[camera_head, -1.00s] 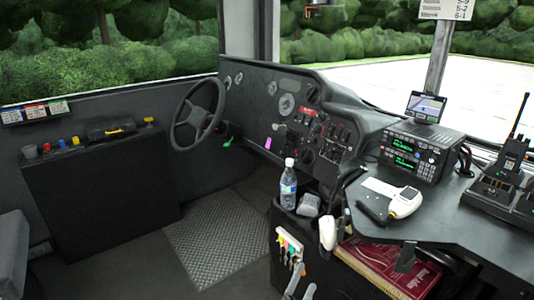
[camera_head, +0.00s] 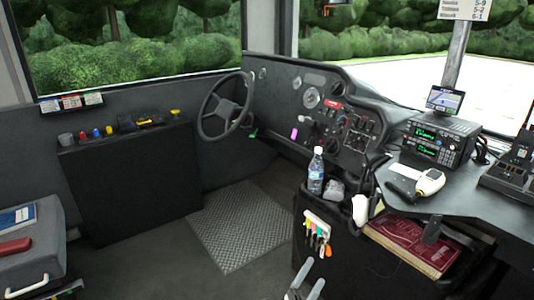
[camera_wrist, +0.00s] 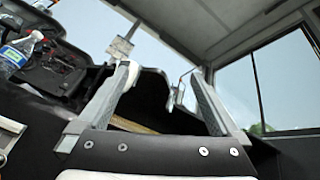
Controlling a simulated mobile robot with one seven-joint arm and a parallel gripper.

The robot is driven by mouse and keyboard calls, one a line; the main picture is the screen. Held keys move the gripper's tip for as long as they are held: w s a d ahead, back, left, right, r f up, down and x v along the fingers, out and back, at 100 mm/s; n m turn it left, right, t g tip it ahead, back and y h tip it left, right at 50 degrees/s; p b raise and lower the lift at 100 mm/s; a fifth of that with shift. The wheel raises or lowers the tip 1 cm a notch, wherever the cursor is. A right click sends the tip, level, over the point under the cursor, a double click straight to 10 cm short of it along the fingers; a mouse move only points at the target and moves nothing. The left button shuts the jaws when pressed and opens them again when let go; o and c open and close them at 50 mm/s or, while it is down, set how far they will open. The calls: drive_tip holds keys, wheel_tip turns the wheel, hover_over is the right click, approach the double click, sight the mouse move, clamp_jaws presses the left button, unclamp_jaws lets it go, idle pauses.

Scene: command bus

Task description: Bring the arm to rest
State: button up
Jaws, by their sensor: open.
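My gripper (camera_head: 306,279) shows at the bottom of the head view, low in front of the dark console. Its two grey fingers point up and stand apart with nothing between them. In the wrist view my gripper (camera_wrist: 168,92) is also open and empty, its fingers spread toward the window side of the cab. The rest of my arm is out of the head view.
The console (camera_head: 345,222) is close behind my gripper, with coloured pens (camera_head: 317,232), a water bottle (camera_head: 316,172) and a red book (camera_head: 412,244).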

drive_tip(key=s+d+r+m+g+y, duration=0.4)
drive_tip(key=d+r+m+g+y, duration=0.25)
drive_tip(key=m+g, duration=0.45)
drive_tip(key=s+d+r+m+g+y, duration=0.45)
drive_tip(key=d+r+m+g, duration=0.2)
drive_tip(key=m+g, duration=0.4)
drive_tip(key=s+a+r+m+t+y, duration=0.4)
drive_tip(key=s+a+r+t+y, duration=0.2)
drive_tip(key=s+r+y, duration=0.15)
drive_tip(key=s+a+r+m+t+y, duration=0.45)
drive_tip(key=s+r+t+y, duration=0.2)
drive_tip(key=r, duration=0.25)
wheel_tip(320, 180, up, 26)
drive_tip(key=g+p, duration=0.1)
drive_tip(key=p, duration=2.6)
drive_tip(key=shift+s+a+r, duration=0.25)
drive_tip(key=shift+s, duration=0.05)
drive_tip(key=shift+d, duration=0.15)
